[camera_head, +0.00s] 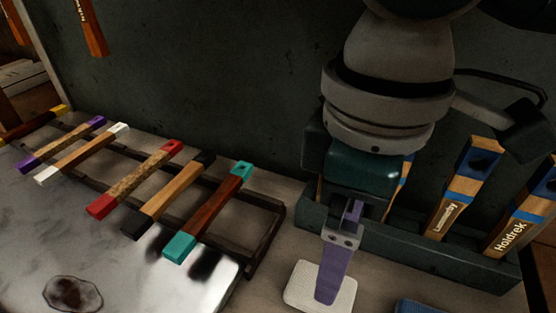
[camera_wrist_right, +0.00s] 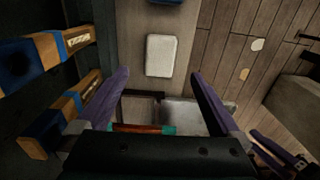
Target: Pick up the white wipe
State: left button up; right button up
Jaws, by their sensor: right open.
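The white wipe (camera_head: 301,286) is a small, flat, rounded rectangle lying on the bench top near the bottom of the head view. It also shows whole in the right wrist view (camera_wrist_right: 161,55). My right gripper (camera_head: 327,298) comes down from above, and its purple finger covers part of the wipe in the head view. In the right wrist view my right gripper (camera_wrist_right: 158,75) has its two purple fingers wide apart with nothing between them. The wipe appears past the fingertips there; I cannot tell the height gap.
A dark green holder (camera_head: 400,245) with several wooden blocks stands right behind the gripper. A dark rack (camera_head: 262,240) with several coloured-end bars is at left, beside a shiny metal plate (camera_head: 150,280). A blue item (camera_head: 420,306) lies right of the wipe.

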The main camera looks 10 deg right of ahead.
aim_at(299, 292)
jog(key=f, duration=0.4)
jog(key=shift+s, duration=0.2)
jog(key=f, duration=0.2)
jog(key=f+b, duration=0.1)
jog(key=f, duration=0.2)
jog(key=shift+w+a+f, duration=0.1)
jog(key=shift+w+f, duration=0.1)
jog(key=shift+f, duration=0.05)
jog(key=shift+c, duration=0.4)
jog(key=c, duration=1.3)
jog(key=shift+r, duration=0.15)
